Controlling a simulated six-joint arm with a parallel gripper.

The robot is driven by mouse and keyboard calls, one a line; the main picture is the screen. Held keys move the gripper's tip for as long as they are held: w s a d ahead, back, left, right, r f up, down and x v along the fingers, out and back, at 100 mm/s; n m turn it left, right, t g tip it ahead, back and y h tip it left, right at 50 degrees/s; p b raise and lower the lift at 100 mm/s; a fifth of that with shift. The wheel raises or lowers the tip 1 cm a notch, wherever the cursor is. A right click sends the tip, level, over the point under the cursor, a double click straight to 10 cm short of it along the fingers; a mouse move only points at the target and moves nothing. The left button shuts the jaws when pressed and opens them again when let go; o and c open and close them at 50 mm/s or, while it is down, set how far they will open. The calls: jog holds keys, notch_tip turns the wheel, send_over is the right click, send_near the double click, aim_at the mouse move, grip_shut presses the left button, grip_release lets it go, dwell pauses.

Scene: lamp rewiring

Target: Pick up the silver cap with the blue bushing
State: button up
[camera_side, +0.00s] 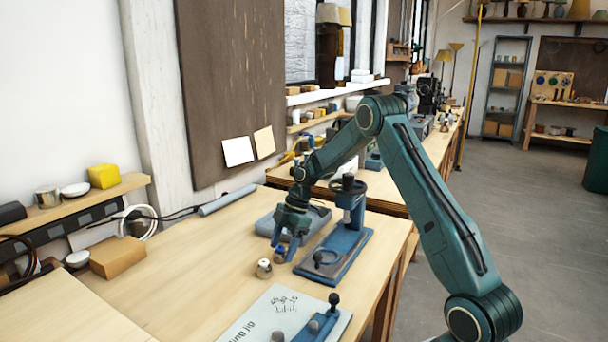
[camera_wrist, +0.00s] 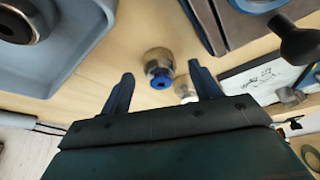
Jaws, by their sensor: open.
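The silver cap (camera_wrist: 157,58) with the blue bushing (camera_wrist: 161,80) stands on the wooden bench, in the upper middle of the wrist view. In the side view the cap with its blue bushing (camera_side: 279,254) is small and partly hidden by my fingers. My gripper (camera_side: 282,250) is open and low over the bench, pointing down at the cap. In the wrist view the fingers of my gripper (camera_wrist: 161,71) lie on either side of the cap, with visible gaps. I cannot tell if the fingertips are level with it.
A second silver cap (camera_side: 264,268) stands close by; it shows partly beside the right finger in the wrist view (camera_wrist: 185,92). A blue press (camera_side: 345,245) stands to the right, a grey tray (camera_side: 265,225) behind. A jig plate (camera_side: 262,312) lies in front. Bare bench lies left.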

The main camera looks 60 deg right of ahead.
jog(key=shift+w+a+f, duration=0.1)
jog(key=shift+a+f, duration=0.15)
jog(key=shift+f, duration=0.4)
jog(key=shift+c, duration=0.2)
jog(key=c, duration=1.1)
